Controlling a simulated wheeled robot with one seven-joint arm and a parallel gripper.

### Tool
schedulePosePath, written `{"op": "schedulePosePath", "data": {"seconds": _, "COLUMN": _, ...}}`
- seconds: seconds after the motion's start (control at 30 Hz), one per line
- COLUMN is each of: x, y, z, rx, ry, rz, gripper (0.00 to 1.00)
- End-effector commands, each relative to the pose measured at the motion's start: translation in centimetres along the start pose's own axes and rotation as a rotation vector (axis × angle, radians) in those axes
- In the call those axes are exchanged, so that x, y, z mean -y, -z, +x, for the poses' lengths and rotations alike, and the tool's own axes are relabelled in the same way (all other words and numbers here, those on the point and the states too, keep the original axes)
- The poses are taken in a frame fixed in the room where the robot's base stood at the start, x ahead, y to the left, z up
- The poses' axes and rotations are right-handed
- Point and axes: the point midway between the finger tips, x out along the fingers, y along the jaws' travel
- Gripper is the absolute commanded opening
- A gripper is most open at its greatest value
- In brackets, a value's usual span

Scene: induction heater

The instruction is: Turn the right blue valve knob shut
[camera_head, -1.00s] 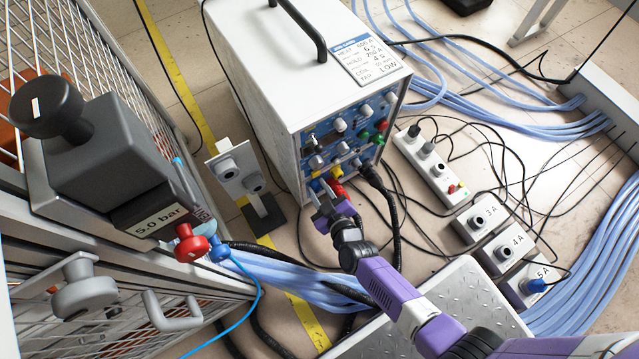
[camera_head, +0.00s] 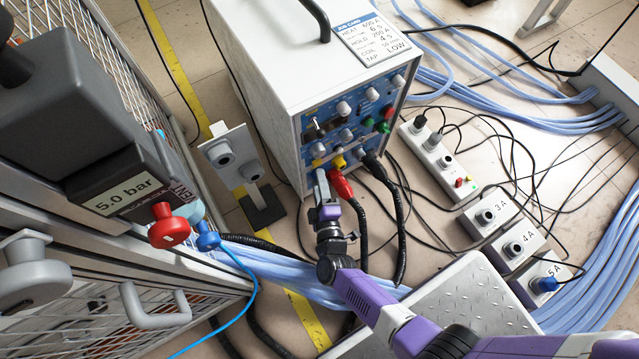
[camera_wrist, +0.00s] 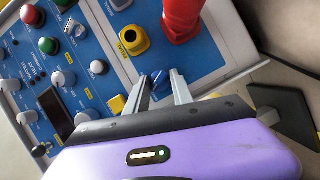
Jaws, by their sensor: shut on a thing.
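A small blue valve knob (camera_wrist: 160,80) sits low on the heater's blue front panel, beside a yellow socket and the red plug in the wrist view. My gripper (camera_wrist: 160,91) has one finger on each side of this knob and is shut on it. The fingers partly cover the knob, so its exact angle is hard to tell. In the head view my gripper (camera_head: 321,186) reaches the bottom of the front panel, left of the red plug, and hides the knob. I cannot make out a second blue valve knob.
The red plug (camera_head: 340,184) with its black cable is close to the gripper's right. A yellow socket (camera_wrist: 133,40) is also near. The white heater (camera_head: 262,85) stands behind. A pressure unit with a red knob (camera_head: 168,228) is at left. Several cables cross the floor.

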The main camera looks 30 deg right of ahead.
Motion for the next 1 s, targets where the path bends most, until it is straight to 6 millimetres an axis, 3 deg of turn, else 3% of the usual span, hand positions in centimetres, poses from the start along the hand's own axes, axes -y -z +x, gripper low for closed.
{"op": "schedulePosePath", "data": {"seconds": 0.43, "x": 0.31, "y": -0.08, "z": 0.03, "rx": -0.002, "ry": -0.097, "rz": -0.246, "gripper": 0.00}}
{"op": "schedulePosePath", "data": {"seconds": 1.0, "x": 0.33, "y": -0.10, "z": 0.01, "rx": -0.001, "ry": -0.116, "rz": -0.294, "gripper": 0.00}}
